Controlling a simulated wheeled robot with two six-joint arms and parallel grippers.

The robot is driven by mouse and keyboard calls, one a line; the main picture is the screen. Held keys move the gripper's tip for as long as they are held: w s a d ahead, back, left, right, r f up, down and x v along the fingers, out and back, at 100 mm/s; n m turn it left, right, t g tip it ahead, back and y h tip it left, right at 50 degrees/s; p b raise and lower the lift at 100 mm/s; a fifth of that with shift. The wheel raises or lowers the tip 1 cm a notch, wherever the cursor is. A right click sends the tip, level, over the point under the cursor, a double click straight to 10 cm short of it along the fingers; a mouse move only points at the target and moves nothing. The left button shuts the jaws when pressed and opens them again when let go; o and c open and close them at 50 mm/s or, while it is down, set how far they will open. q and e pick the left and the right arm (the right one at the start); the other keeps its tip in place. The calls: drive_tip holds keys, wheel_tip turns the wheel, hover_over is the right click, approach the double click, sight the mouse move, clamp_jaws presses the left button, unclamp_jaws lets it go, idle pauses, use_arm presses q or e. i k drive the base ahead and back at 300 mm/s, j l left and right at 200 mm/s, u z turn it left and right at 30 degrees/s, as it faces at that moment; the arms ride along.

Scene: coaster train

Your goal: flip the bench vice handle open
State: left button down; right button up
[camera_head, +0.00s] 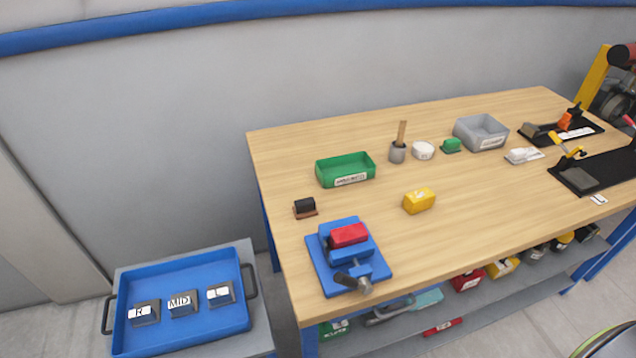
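The blue bench vice (322,273) stands at the front left corner of the wooden workbench. A red block (349,235) sits between its jaws. The vice's handle (356,279), dark with a lighter grey end, is at the front of the vice, towards the bench's front edge. Its exact angle is hard to tell at this size. Neither of my grippers shows in the head view, and nothing of mine touches the vice.
The workbench (455,245) carries a green bin (345,170), a yellow block (419,201), a small dark block on a brown base (305,208) and a grey bin (481,132). A blue tray (180,267) with labelled blocks stands lower left. Bench space right of the vice is clear.

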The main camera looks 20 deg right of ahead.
sight(363, 284)
drive_tip(key=z, duration=0.85)
